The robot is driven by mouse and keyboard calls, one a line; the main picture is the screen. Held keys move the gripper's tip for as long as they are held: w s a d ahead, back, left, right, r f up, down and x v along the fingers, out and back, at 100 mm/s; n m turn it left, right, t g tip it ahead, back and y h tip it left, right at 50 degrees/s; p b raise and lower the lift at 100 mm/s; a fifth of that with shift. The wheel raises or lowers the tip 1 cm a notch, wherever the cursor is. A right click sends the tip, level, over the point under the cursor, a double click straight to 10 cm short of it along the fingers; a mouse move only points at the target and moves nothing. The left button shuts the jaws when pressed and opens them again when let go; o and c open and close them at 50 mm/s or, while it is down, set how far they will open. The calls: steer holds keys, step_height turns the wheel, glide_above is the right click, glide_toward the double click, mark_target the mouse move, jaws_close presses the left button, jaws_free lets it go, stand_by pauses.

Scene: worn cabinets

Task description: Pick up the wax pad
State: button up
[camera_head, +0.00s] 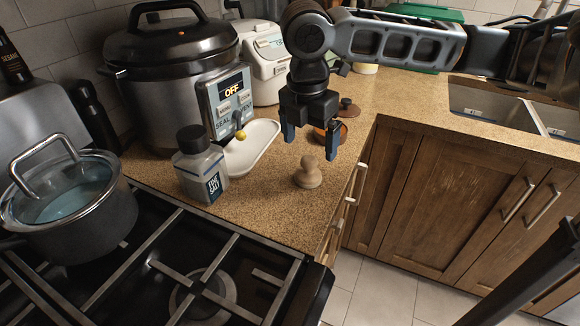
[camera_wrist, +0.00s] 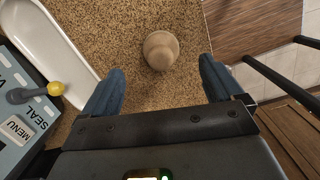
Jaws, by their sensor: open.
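A small tan, wood-like piece with a rounded knob on a wider base (camera_head: 308,174) stands on the speckled counter near its front edge. I take it for the wax pad, though I cannot be sure. It also shows in the wrist view (camera_wrist: 160,50), upright, centred ahead of and between the two fingers. My gripper (camera_head: 311,138) is open and empty, fingers pointing down, above and behind the piece in the head view. Its blue fingers also show in the wrist view (camera_wrist: 161,72), apart from the piece.
An amber dish (camera_head: 325,136) and a dark-knobbed lid (camera_head: 348,108) sit behind my gripper. A salt bottle (camera_head: 201,168), white tray (camera_head: 262,142) and large cooker (camera_head: 172,75) stand left. The stove (camera_head: 165,265) is front left. The counter around the tan piece is clear.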

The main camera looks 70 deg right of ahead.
mark_target(309, 158)
steer(key=shift+w+f, duration=0.1)
steer(key=shift+f, duration=0.2)
steer(key=shift+d+f+b, duration=0.15)
steer(key=shift+f+b, duration=0.1)
steer(key=shift+f, duration=1.55)
steer(key=shift+d+f+b, duration=0.15)
steer(key=shift+f+b, duration=0.05)
steer(key=shift+f, duration=1.55)
steer(key=shift+s, duration=0.2)
steer(key=shift+c, duration=0.2)
steer(key=c, duration=1.1)
